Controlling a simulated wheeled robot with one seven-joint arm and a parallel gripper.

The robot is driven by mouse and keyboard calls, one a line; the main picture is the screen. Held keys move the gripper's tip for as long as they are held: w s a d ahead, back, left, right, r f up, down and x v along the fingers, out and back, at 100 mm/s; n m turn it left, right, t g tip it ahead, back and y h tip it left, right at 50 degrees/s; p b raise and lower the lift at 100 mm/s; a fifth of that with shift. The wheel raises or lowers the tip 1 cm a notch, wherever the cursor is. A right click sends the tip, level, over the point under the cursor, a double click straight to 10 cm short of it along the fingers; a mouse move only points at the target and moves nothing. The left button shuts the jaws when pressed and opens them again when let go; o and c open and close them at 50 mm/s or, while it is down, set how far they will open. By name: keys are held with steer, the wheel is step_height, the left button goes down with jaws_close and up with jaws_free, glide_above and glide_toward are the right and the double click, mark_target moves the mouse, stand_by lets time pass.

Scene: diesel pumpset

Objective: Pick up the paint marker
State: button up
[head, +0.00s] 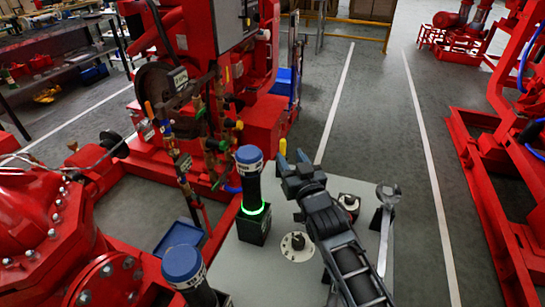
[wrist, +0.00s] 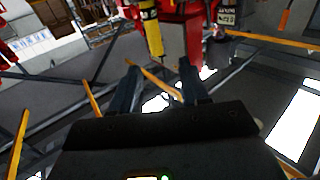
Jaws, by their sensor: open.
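A yellow cylinder with a dark labelled band, which looks like the paint marker (wrist: 151,30), shows at the top of the wrist view, just beyond my fingertips. In the head view only a short yellow piece, likely the same marker (head: 283,147), shows beside the tip of my left-hand finger; the rest is hidden. My gripper (head: 292,163) is over the far edge of the grey table. Its two fingers are apart, with nothing between them in the wrist view (wrist: 158,80).
Another blue-capped post (head: 184,266) is at the front left.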

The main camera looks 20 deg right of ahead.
mark_target(284, 143)
steer(key=shift+w+d+p, duration=0.2)
steer(key=shift+w+p, duration=0.3)
steer(key=shift+w, duration=3.5)
steer(key=shift+c, duration=0.4)
steer(key=c, duration=0.7)
